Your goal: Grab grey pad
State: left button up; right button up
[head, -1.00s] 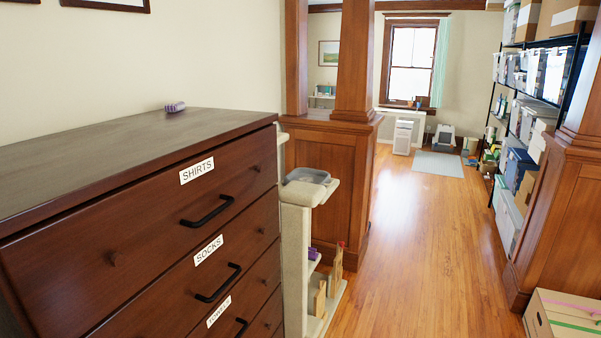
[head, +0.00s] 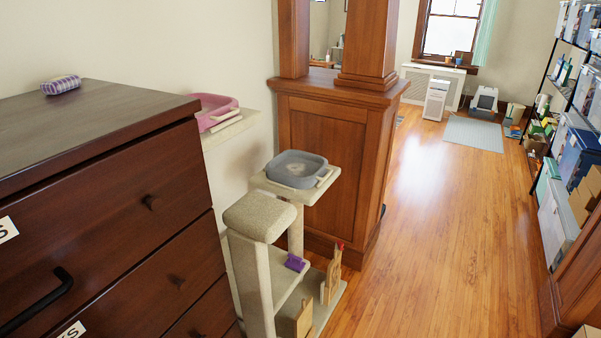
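A grey pad (head: 296,169), shaped like a shallow tray with raised edges, rests on the upper platform of a beige cat tree (head: 260,218). It is in the middle of the head view, just right of the dresser and in front of the wooden pillar base. A beige strip with a white edge shows at the pad's right side. Neither of my grippers is in view.
A dark wood dresser (head: 110,200) fills the left, with a small purple striped item (head: 62,85) on top. A pink tray (head: 213,110) sits behind it. A wooden pillar base (head: 330,165) stands behind the cat tree. Open wood floor (head: 440,230) lies to the right.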

aim_at(297, 169)
jog(key=i+l+z, duration=0.3)
jog(key=l, duration=0.15)
jog(key=i+l+z, duration=0.2)
jog(key=l+z, duration=0.15)
jog(key=i+l+z, duration=0.2)
jog(key=i, duration=0.25)
jog(key=i+l+z, duration=0.2)
jog(key=i, duration=0.25)
jog(key=i+u, duration=0.45)
jog(key=i+l+u, duration=0.2)
jog(key=i+u, duration=0.3)
